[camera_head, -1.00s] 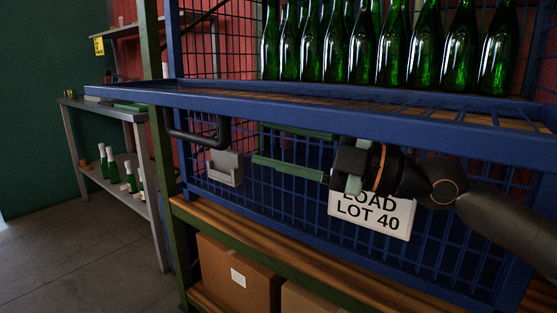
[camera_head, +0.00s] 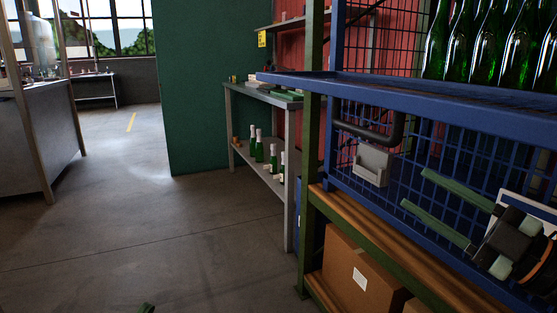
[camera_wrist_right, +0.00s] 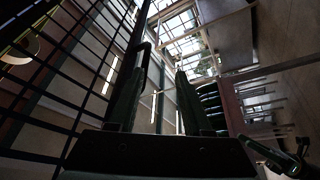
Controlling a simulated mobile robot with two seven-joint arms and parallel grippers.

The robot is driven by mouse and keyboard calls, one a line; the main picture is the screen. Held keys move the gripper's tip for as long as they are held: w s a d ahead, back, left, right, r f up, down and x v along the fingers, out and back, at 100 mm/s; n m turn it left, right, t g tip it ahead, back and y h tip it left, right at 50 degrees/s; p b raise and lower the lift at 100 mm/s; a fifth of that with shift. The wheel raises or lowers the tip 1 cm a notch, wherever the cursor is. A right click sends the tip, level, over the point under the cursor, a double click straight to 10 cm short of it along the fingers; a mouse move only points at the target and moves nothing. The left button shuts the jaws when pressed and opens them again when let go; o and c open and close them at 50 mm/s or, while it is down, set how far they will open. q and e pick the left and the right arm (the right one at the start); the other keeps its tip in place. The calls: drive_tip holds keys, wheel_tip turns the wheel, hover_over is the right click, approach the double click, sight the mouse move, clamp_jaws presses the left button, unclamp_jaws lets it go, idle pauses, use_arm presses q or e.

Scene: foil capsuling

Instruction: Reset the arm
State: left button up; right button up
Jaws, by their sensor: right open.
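My right gripper (camera_head: 414,188) is open and empty. Its two long green fingers point left, in front of the blue mesh side of the crate, below its top rim. In the right wrist view the two fingers (camera_wrist_right: 155,85) stand apart with nothing between them. A small green tip of what looks like my left gripper (camera_head: 146,308) shows at the bottom edge of the head view; the rest is out of frame. A dark gripper-like shape also shows at the lower right of the wrist view (camera_wrist_right: 285,155).
The blue crate (camera_head: 310,79) has a dark handle (camera_head: 370,133) and a grey holder (camera_head: 371,165), with green bottles (camera_head: 490,45) above. Cardboard boxes (camera_head: 350,275) sit under the wooden shelf (camera_head: 400,240). A grey side table (camera_head: 268,97) stands behind. The floor at left is open.

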drive_tip(key=s+a+f+m+t+y+p, duration=0.1)
drive_tip(key=s+a+f+m+t, duration=0.65)
drive_tip(key=s, duration=0.65)
use_arm(q)
drive_tip(key=w+a+f+n+g+y+p, duration=0.4)
drive_tip(key=w+n+y+p, duration=0.45)
drive_tip(key=p, duration=1.15)
use_arm(e)
drive_tip(key=w+f+m+g+h, duration=0.5)
drive_tip(key=w+m+g+h, duration=0.2)
drive_tip(key=h, duration=0.3)
use_arm(q)
drive_tip(key=s+f+g+y+p, duration=0.2)
drive_tip(key=s+f+g+p, duration=0.1)
drive_tip(key=p, duration=0.4)
drive_tip(key=s+f+n+g+y+p, duration=0.1)
drive_tip(key=s+f+g+y+p, duration=0.1)
drive_tip(key=s+g+p, duration=0.3)
drive_tip(key=s+a+f+p, duration=0.1)
drive_tip(key=s+p, duration=0.2)
drive_tip(key=shift+f+g, duration=0.3)
drive_tip(key=shift+f, duration=0.1)
use_arm(e)
drive_tip(key=s+d+f+m+g+h, duration=0.2)
drive_tip(key=s+f+m+g, duration=0.1)
drive_tip(key=s+f+g, duration=0.4)
drive_tip(key=shift+s+d+h, duration=0.3)
drive_tip(key=shift+s+d, duration=0.05)
drive_tip(key=shift+s, duration=0.9)
